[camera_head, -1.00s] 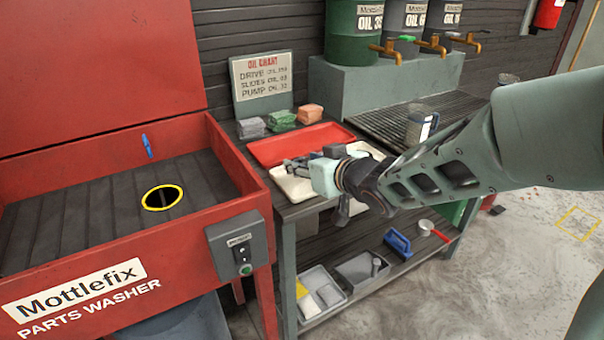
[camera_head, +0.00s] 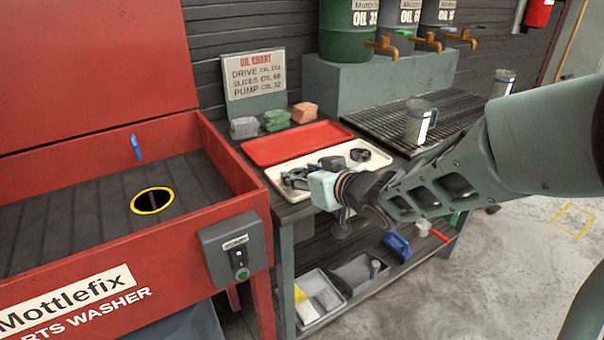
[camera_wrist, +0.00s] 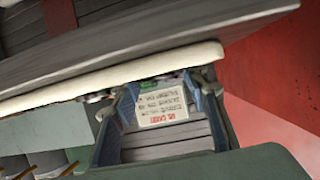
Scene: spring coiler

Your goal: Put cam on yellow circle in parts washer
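The yellow circle (camera_head: 152,212) rings a dark round hole in the floor of the red parts washer (camera_head: 75,274). Small dark metal parts lie in the white tray (camera_head: 312,158) on the bench; one is round (camera_head: 360,155) and another (camera_head: 332,163) is beside my gripper. I cannot tell which one is the cam. Nothing is visibly held; the fingertips are partly hidden.
A red tray (camera_head: 298,143) lies behind the white one. The washer's raised side wall and control box (camera_head: 236,249) stand between bench and basin.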

